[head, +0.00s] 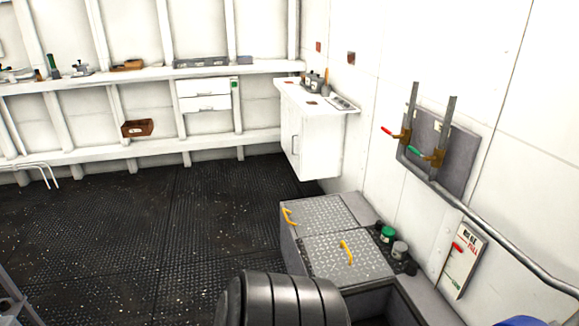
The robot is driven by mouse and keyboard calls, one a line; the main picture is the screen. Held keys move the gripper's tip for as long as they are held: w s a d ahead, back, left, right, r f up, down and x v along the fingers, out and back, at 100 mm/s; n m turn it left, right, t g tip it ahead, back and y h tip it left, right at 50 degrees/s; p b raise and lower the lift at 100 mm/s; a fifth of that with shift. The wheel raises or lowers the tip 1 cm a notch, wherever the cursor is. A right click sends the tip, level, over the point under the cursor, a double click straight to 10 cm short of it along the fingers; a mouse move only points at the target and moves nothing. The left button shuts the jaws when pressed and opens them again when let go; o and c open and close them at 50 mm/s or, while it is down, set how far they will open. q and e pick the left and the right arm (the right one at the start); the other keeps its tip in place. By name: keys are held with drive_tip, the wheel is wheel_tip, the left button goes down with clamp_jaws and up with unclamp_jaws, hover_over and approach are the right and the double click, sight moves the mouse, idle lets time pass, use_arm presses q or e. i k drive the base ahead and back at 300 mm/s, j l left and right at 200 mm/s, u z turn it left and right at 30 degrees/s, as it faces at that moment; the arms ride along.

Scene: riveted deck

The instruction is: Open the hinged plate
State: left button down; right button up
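Two metal tread plates lie flat on top of a low grey box against the right wall in the head view. The farther plate (325,211) has a yellow handle (289,216) at its left edge. The nearer plate (345,268) has a yellow handle (346,252) near its middle. I cannot tell which of them is the hinged plate, and no hinges can be made out. A dark opening (378,303) shows in the box in front of the nearer plate. Neither of my grippers is in view.
A dark ribbed cylinder (290,298) fills the bottom centre and hides part of the box's front. Small jars, one with a green lid (388,233), stand along the box's wall side. A white cabinet (312,130) hangs behind.

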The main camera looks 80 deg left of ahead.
sight(318, 216)
drive_tip(key=u, duration=2.7)
drive_tip(key=i+j+u, duration=0.1)
drive_tip(key=i+j, duration=0.15)
drive_tip(key=i, duration=0.2)
drive_tip(key=i+j, duration=0.2)
drive_tip(key=i, duration=0.3)
drive_tip(key=i+j+u, duration=0.15)
drive_tip(key=i, duration=0.3)
drive_tip(key=j, duration=0.1)
